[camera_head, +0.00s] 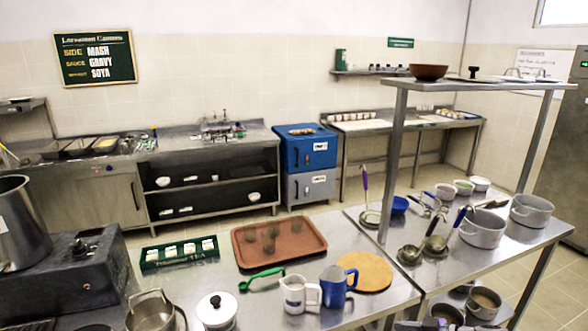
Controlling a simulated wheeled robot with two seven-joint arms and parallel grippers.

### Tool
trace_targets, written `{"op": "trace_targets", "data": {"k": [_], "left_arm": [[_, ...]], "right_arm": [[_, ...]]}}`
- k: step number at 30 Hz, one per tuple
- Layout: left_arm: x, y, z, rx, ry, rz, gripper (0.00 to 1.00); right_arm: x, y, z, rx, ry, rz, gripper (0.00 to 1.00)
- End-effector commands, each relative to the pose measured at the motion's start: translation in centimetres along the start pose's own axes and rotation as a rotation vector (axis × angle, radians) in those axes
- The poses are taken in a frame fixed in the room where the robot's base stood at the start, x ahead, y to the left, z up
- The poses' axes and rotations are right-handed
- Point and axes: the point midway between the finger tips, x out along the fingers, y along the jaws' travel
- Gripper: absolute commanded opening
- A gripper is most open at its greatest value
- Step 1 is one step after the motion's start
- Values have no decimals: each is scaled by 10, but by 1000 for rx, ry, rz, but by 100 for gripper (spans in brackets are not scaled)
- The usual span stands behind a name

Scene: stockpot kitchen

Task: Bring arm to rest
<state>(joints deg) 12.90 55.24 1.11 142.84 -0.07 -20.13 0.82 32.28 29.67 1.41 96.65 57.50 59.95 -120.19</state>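Neither of my arms and neither of my grippers shows in the head view. What they hold, if anything, cannot be seen. The steel counter (215,284) in front of me carries a white jug (294,294), a blue jug (335,288), a round wooden board (366,271) and a green-handled utensil (262,278). A reddish-brown tray (278,243) with several small cups on it lies behind them.
A tall steel pot (20,222) stands on a dark stove (68,263) at the left. A two-handled pan (151,312) and a white lidded pot (216,310) are at the near edge. A shelf post (393,165) rises at the right, beside ladles and grey pots (482,229).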

Motion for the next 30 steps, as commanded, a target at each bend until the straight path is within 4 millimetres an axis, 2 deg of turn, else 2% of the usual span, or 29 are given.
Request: {"op": "trace_targets", "data": {"k": [1, 8, 11, 14, 18, 21, 25, 30], "left_arm": [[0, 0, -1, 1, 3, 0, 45], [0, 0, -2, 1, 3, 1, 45], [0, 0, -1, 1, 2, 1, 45], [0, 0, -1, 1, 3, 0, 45], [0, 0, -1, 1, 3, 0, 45], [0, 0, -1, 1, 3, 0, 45], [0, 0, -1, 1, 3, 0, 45], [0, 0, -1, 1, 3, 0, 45]], "right_arm": [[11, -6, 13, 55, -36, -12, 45], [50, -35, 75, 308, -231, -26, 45], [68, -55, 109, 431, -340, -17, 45], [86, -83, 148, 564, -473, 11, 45], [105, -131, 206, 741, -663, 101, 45], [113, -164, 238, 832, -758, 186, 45], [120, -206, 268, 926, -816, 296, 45], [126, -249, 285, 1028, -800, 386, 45]]}}
